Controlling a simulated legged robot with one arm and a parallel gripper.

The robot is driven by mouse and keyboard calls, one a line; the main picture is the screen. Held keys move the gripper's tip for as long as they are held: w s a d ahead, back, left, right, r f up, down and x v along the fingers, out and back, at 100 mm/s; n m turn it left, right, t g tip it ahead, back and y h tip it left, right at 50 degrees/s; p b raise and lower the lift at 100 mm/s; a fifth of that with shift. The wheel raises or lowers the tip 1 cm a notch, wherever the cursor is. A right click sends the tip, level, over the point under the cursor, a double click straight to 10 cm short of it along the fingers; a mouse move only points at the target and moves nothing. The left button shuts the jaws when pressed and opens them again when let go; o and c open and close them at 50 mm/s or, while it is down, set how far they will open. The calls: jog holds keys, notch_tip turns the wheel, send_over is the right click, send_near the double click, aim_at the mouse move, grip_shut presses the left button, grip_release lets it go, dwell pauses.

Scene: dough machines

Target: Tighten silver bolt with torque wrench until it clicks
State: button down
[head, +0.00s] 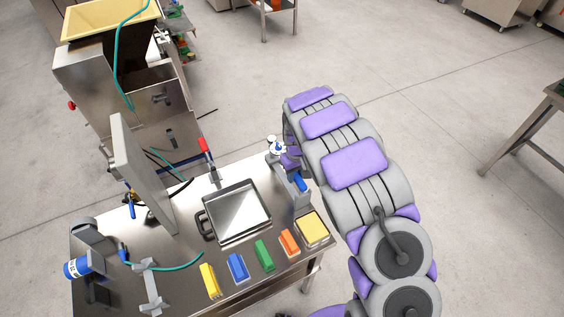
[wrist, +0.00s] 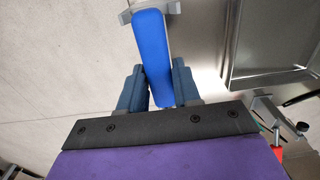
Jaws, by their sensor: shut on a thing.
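My gripper (wrist: 158,92) is shut on a blue handle (wrist: 152,45), one finger on each side of it. The handle's far end meets a grey bracket (wrist: 125,17) at the top of the wrist view. In the head view the blue handle (head: 299,182) sits by a grey holder at the table's right edge, below the end of my arm. I cannot tell for sure that it belongs to the torque wrench, or whether it is still seated in the holder. A red-handled tool (head: 203,145) stands behind the metal tray. I cannot make out the silver bolt.
The steel table (head: 185,285) carries a square metal tray (head: 236,210) and a row of coloured blocks (head: 264,255) at the front. A tilted grey panel (head: 140,175) and a dough machine (head: 85,80) stand left and behind.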

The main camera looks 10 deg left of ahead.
jog(key=shift+r+p, duration=0.55)
jog(key=shift+r, duration=1.55)
